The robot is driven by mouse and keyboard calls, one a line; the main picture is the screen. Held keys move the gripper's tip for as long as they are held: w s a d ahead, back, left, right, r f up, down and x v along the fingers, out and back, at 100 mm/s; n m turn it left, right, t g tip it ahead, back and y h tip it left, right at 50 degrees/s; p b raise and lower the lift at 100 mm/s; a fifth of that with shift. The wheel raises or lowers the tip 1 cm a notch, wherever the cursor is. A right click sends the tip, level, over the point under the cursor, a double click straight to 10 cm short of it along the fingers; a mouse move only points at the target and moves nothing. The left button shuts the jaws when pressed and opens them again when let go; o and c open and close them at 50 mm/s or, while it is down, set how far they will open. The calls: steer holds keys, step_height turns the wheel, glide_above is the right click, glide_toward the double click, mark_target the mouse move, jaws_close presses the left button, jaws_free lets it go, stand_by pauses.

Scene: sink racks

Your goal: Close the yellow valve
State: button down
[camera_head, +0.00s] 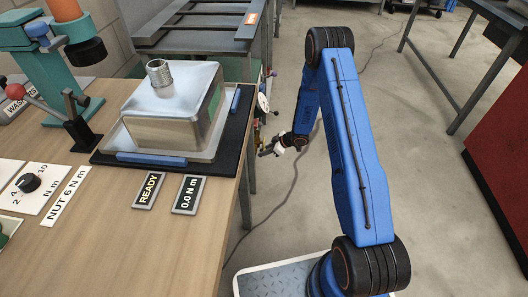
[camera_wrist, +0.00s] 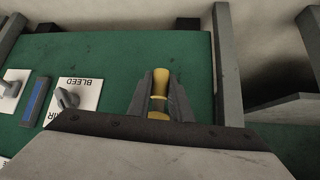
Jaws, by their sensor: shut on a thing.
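The yellow valve (camera_wrist: 160,78) shows in the wrist view as a short yellow handle against a green panel (camera_wrist: 120,65). My gripper (camera_wrist: 160,98) has its two grey fingers on either side of the handle and is shut on it. The fingers hide the handle's sides, and the valve's base is hidden too. In the head view my gripper (camera_head: 268,150) is at the side of the rack by the bench's right edge. The valve is too small there to make out clearly.
Left of the valve in the wrist view are a grey knob (camera_wrist: 67,97) on a plate marked BLEED and a blue bar (camera_wrist: 36,101). A grey post (camera_wrist: 228,65) stands close on the right. In the head view, the wooden bench (camera_head: 120,250) holds a metal box (camera_head: 175,105).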

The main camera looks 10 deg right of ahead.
stand_by(0.4)
steer(key=c, duration=1.6)
jaws_free()
steer(key=shift+r, duration=0.1)
steer(key=v, duration=1.7)
steer(key=shift+d, duration=0.2)
